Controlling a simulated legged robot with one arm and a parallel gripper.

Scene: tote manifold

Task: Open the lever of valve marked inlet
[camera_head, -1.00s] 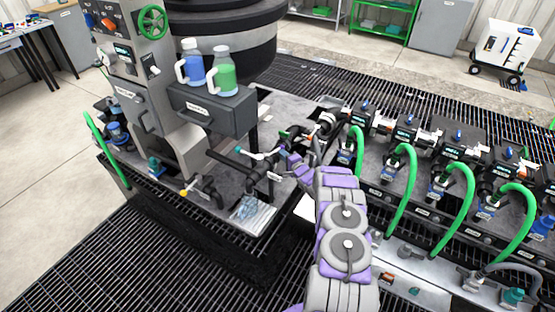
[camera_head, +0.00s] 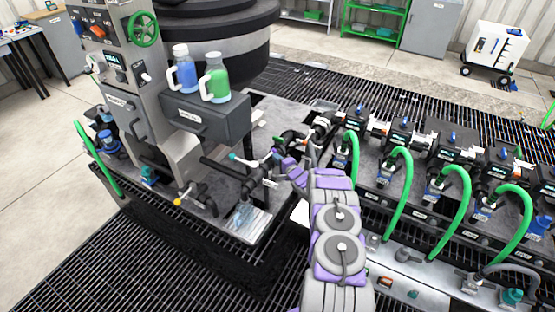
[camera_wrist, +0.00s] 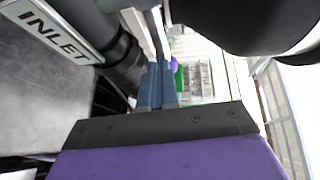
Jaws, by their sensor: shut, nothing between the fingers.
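A white plate reading INLET (camera_wrist: 55,30) is at the upper left of the wrist view, beside a dark pipe or valve body (camera_wrist: 122,62). My gripper (camera_wrist: 162,82) is shut and empty, its blue-grey fingers close to the right side of that pipe. A thin grey bar (camera_wrist: 153,30) runs upward just beyond the fingertips; I cannot tell if it is the inlet lever or if they touch it. In the head view my gripper (camera_head: 280,160) is among the black pipework, right of a teal-tipped lever (camera_head: 246,160). The INLET lettering is not readable there.
A yellow-tipped lever (camera_head: 184,196) is at the front left. A blue-filled bottle (camera_head: 183,75) and a green-filled one (camera_head: 215,82) stand on a grey box (camera_head: 205,115). Pump units with green hoses (camera_head: 397,190) line the right. Dark grating floor (camera_head: 150,270) is open in front.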

